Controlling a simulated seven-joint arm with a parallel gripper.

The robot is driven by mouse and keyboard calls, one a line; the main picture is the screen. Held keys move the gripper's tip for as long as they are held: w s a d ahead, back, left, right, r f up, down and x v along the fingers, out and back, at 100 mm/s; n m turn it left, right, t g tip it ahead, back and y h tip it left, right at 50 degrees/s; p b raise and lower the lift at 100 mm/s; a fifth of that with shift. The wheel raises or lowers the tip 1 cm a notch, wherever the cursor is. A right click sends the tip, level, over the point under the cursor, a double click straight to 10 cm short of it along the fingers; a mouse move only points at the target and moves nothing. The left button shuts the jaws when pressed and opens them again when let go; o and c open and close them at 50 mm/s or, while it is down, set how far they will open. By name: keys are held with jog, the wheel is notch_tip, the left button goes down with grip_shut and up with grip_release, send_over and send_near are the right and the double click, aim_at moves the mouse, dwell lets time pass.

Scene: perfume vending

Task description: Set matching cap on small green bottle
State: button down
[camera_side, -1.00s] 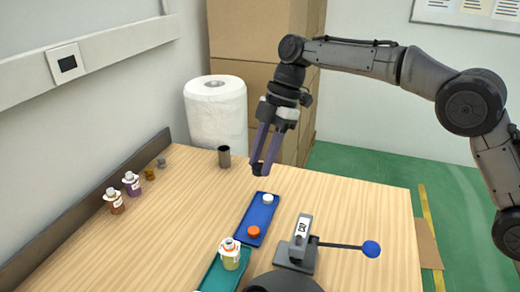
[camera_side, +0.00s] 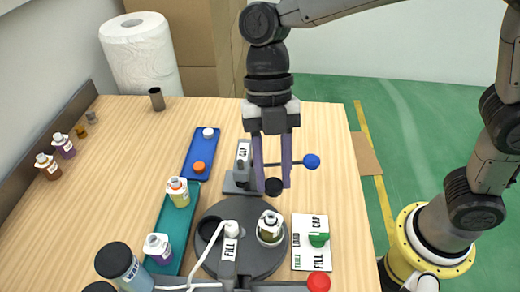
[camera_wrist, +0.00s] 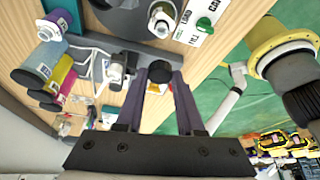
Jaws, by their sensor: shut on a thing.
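My gripper (camera_side: 273,184) is shut on a black cap (camera_side: 273,187), held between the fingertips; the cap also shows in the wrist view (camera_wrist: 160,71). In the side view, the small bottle with dark green liquid (camera_side: 269,236) stands upright on the dark round turntable (camera_side: 215,262), its white neck uncovered. The held cap appears above and behind this bottle, with a gap between them. The bottle also shows near the top of the wrist view (camera_wrist: 162,18).
A capping press (camera_side: 241,170) with a blue-ended lever (camera_side: 311,161) stands behind the turntable, close to my gripper. A blue tray (camera_side: 203,149) holds white and orange caps. A teal tray (camera_side: 163,219) carries bottles. A labelled card (camera_side: 311,257) with a green knob lies right.

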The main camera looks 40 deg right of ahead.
aim_at(271, 217)
jog(key=shift+f, duration=4)
jog(key=shift+w+f, duration=0.1)
jog(key=shift+f, duration=0.6)
grip_release()
jog(key=shift+r, duration=0.1)
jog(key=shift+r, duration=3.65)
